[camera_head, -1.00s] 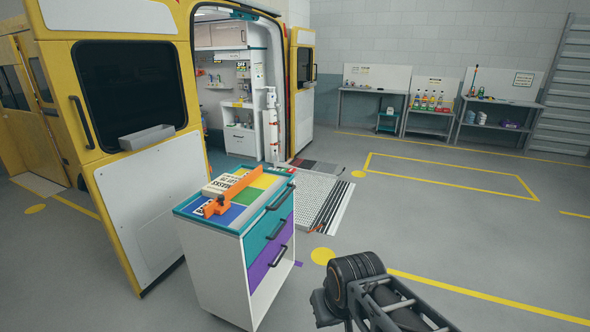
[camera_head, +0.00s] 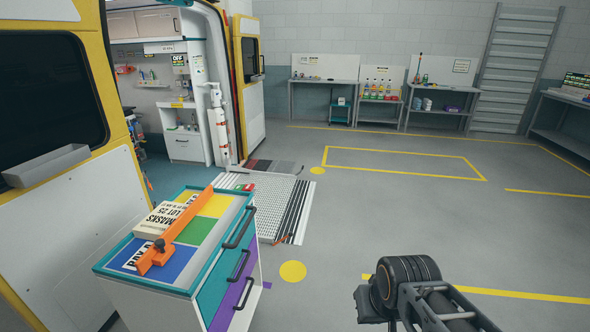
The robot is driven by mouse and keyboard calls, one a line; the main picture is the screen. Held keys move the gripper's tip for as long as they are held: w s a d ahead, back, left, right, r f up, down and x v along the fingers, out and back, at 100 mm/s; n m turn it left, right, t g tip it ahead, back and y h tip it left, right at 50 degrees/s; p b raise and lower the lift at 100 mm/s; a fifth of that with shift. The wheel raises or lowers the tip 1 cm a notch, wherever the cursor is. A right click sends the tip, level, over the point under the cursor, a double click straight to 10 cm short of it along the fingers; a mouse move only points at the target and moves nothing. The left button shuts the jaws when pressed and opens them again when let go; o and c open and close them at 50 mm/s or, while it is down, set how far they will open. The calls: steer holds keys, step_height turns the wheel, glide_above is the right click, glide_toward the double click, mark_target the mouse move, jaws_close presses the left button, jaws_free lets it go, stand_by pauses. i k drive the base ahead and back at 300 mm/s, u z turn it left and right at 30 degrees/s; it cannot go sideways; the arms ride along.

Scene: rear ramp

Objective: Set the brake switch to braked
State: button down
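I cannot pick out a switch marked as a brake for certain. A small red and green piece (camera_head: 245,187) sits at the far right corner of the cart's top; it is too small to read. The cart (camera_head: 215,290) is white with teal and purple drawers and stands by the van's open rear door. An orange bar (camera_head: 178,230) lies across its colored top, beside a white box labeled MASKS LOT 25 (camera_head: 160,219). My dark arm shows at the lower right, apart from the cart. My gripper's fingers are not in view.
A grey ramp (camera_head: 262,203) runs from the yellow van's rear opening to the floor. The open door (camera_head: 75,215) flanks the cart on the left. Workbenches (camera_head: 435,92) line the back wall. The floor (camera_head: 400,225) right of the cart is clear.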

mark_target(247, 187)
steer(key=z, duration=0.35)
steer(key=i, duration=1.3)
steer(key=u, duration=0.6)
steer(key=i, duration=0.85)
steer(key=u, duration=1.25)
steer(key=i, duration=0.4)
steer(key=u, duration=0.25)
